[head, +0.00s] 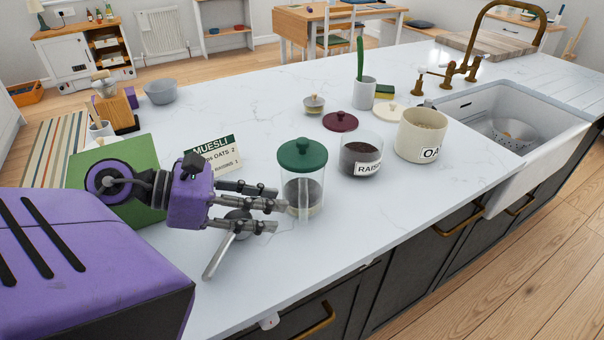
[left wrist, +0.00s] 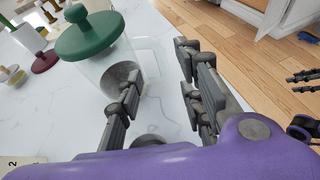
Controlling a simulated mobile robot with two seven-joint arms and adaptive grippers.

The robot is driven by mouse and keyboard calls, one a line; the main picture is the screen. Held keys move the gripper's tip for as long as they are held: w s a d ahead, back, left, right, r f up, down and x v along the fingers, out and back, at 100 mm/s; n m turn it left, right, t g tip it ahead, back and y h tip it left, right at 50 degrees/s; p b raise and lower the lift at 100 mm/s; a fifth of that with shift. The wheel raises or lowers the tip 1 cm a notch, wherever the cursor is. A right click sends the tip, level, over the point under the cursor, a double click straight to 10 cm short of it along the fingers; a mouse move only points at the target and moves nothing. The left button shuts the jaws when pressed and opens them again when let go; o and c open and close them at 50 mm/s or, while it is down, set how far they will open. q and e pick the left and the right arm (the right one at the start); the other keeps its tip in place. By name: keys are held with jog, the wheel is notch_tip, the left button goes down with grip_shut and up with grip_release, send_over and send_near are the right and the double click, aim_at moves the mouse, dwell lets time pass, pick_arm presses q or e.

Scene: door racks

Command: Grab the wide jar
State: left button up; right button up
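A clear glass jar with a green knobbed lid (head: 302,158) stands upright on the white counter, with a little dark content low inside. It also shows in the left wrist view (left wrist: 88,38). My left gripper (head: 276,215) is open and empty, its fingertips close to this jar's left side; contact cannot be told. In the left wrist view its fingers (left wrist: 160,85) are spread, with the jar beyond the left one. An open glass jar labelled RAIS (head: 361,157) and a wide cream crock labelled OA (head: 421,135) stand further right. Dark finger-like parts (left wrist: 304,76) at the wrist view's right edge may be my right gripper.
A metal scoop (head: 216,258) lies below my left gripper. A MUESLI card (head: 213,150) and green board (head: 135,165) stand behind it.

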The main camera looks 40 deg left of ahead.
aim_at(304, 204)
pick_arm(q)
jog(key=x, duration=0.4)
jog(key=p+x, duration=0.1)
jog(key=x, duration=0.3)
jog(key=shift+d+r, duration=0.1)
jog(key=shift+r, duration=0.15)
grip_shut()
